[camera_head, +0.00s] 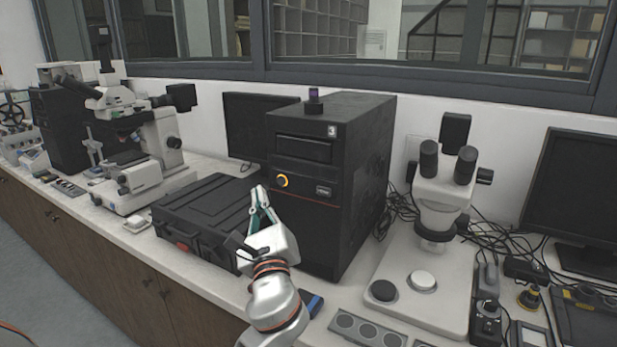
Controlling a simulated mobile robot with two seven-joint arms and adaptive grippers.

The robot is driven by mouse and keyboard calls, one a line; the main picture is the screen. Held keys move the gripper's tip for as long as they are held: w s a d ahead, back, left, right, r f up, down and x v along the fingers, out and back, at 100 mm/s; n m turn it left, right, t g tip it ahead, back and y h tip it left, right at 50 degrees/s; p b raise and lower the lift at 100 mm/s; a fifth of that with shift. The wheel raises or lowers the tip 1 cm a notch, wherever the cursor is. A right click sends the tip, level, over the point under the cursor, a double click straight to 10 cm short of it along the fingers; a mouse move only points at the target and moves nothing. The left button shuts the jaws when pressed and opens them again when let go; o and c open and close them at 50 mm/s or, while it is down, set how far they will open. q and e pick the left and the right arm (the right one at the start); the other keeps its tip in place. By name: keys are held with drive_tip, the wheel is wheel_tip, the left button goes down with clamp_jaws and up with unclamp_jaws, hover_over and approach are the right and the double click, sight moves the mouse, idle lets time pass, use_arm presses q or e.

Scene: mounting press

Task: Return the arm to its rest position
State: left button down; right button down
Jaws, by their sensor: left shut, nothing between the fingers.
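My left gripper (261,203) is in the middle of the head view, at the end of my pale arm (272,300) that comes up from the bottom edge. Its fingers are shut with nothing between them and point up and away. It appears in front of the black case (205,212) and just left of the front of the black mounting press (335,170). I cannot tell the exact gap to either. The press has a yellow-ringed knob (282,181) and a small purple-topped part (313,95) on top. My right gripper does not show.
A large microscope (160,135) stands at the left and a stereo microscope (440,205) at the right. Monitors (250,122) stand behind the case and at the far right (580,195). Cables and small devices crowd the right bench.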

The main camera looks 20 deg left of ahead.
use_arm(q)
drive_tip(key=s+a+f+n+g+h, duration=0.2)
drive_tip(key=s+f+n, duration=0.2)
drive_tip(key=f, duration=0.6)
drive_tip(key=s+a+f+n+g+h, duration=0.15)
drive_tip(key=s+f+n, duration=0.3)
drive_tip(key=f, duration=0.45)
drive_tip(key=s+d+f+n+g+h, duration=0.2)
drive_tip(key=s+f+n+g+h, duration=0.1)
drive_tip(key=s+f, duration=0.45)
drive_tip(key=s+d+f+n+g+h, duration=0.2)
drive_tip(key=s+f+n+g, duration=0.15)
drive_tip(key=s+f, duration=0.4)
drive_tip(key=d+f+n+t+h, duration=0.3)
drive_tip(key=d+f+h, duration=0.4)
drive_tip(key=d+f, duration=0.6)
drive_tip(key=d+t, duration=0.1)
drive_tip(key=d, duration=0.2)
drive_tip(key=shift+w+f, duration=0.3)
drive_tip(key=shift+w, duration=0.05)
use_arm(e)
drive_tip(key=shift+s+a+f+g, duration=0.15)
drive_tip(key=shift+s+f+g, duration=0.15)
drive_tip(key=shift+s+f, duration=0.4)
use_arm(q)
drive_tip(key=shift+h, duration=0.25)
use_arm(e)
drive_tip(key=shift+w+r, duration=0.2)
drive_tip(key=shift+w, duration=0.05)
